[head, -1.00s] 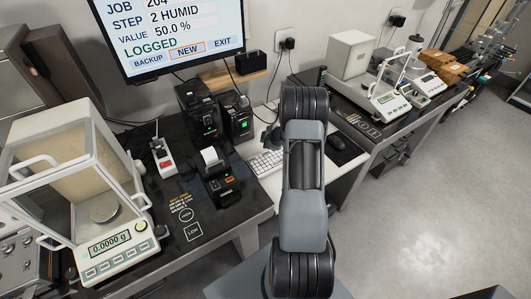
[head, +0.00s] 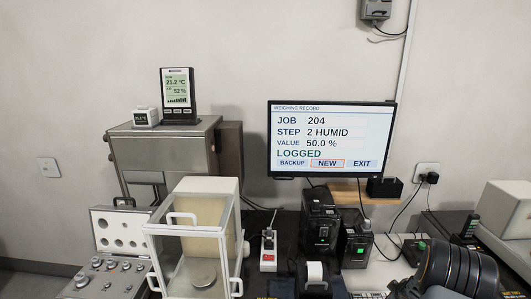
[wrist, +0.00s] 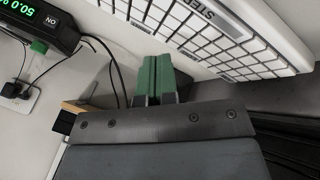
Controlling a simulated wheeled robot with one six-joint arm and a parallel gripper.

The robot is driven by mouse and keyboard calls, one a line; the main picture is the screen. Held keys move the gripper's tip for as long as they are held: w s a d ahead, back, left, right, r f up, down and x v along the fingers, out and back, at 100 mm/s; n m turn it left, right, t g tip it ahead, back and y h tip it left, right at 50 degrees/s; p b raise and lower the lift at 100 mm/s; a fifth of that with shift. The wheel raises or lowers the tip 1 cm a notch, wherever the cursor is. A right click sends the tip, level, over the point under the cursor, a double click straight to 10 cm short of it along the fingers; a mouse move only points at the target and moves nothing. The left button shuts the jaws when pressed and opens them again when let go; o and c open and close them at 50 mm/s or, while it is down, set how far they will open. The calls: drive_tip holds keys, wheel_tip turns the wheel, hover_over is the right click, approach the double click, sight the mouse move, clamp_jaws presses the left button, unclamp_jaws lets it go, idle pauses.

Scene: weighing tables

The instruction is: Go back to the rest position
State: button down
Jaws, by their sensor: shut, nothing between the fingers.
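My gripper (wrist: 155,78) shows in the wrist view with its green fingertips together and nothing between them. It is in free space, with a white keyboard (wrist: 215,35) behind it at the upper right. In the head view, part of my dark arm stands at the lower right, and the fingertips cannot be made out there.
A screen (head: 331,140) on the wall reads job 204, step 2 HUMID, 50.0 %, LOGGED. A glass-sided balance (head: 239,262) stands on the bench, left of a power strip (head: 268,256) and black devices. An open weight case (head: 120,232) is at far left.

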drive_tip(key=s+a+r+m+g+h, duration=0.2)
drive_tip(key=s+a+r+m+g, duration=0.4)
drive_tip(key=s+r, duration=0.45)
drive_tip(key=s+a+r+t+y, duration=0.2)
drive_tip(key=s+a+r, duration=0.3)
drive_tip(key=a+r, duration=0.3)
drive_tip(key=s+a+r+t+y, duration=0.1)
drive_tip(key=s+a+r, duration=0.3)
drive_tip(key=a+r, duration=0.5)
drive_tip(key=a+y, duration=0.1)
drive_tip(key=a, duration=0.6)
drive_tip(key=shift+s+a+r+t, duration=0.2)
drive_tip(key=shift+s+a+t, duration=0.15)
drive_tip(key=shift+t, duration=0.05)
